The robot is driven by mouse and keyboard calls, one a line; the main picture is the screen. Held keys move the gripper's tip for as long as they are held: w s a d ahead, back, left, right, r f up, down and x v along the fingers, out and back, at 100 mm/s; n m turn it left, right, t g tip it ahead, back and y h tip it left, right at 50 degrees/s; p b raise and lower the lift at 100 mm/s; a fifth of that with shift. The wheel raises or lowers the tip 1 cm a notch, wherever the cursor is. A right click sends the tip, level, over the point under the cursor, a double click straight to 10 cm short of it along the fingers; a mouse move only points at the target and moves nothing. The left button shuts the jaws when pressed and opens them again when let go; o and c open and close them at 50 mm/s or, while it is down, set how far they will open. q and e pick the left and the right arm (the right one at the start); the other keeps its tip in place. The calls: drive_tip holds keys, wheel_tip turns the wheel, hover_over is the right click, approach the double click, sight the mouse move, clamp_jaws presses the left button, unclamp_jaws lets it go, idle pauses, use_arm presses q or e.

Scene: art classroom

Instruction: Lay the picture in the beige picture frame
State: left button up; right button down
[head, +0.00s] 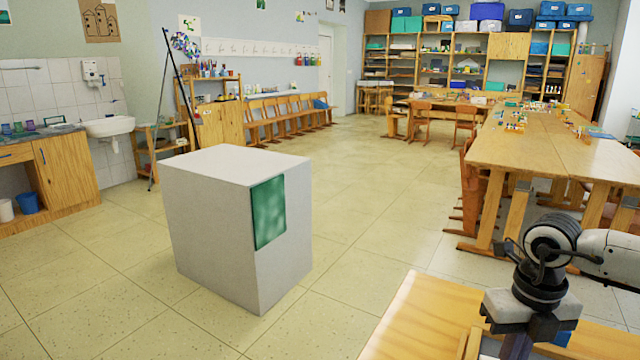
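I cannot make out a beige picture frame in this view. A green mottled rectangular panel (269,212) shows upright on the right side face of the large white block, with its upper edge near the block's top edge; I cannot tell whether it is the picture. My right arm comes in from the right edge, and its gripper (520,340) points down over the light wooden table at the lower right. Its fingertips are cut off or hidden, so its opening does not show. My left arm and gripper are not in view.
The white block (215,220) stands alone on the tiled floor. A light wooden table (420,318) fills the lower right. Long wooden tables (545,155) with chairs stand at the right. A sink (108,127) and cabinet (75,175) are at left. The middle floor is clear.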

drive_tip(key=shift+w+d+f, duration=0.1)
drive_tip(key=shift+w+d, duration=0.35)
drive_tip(key=shift+w, duration=0.8)
drive_tip(key=shift+w+d, duration=0.4)
drive_tip(key=shift+w, duration=0.9)
drive_tip(key=shift+w+d+f, duration=0.1)
drive_tip(key=shift+w+d, duration=0.35)
drive_tip(key=shift+w, duration=0.8)
idle(3.8)
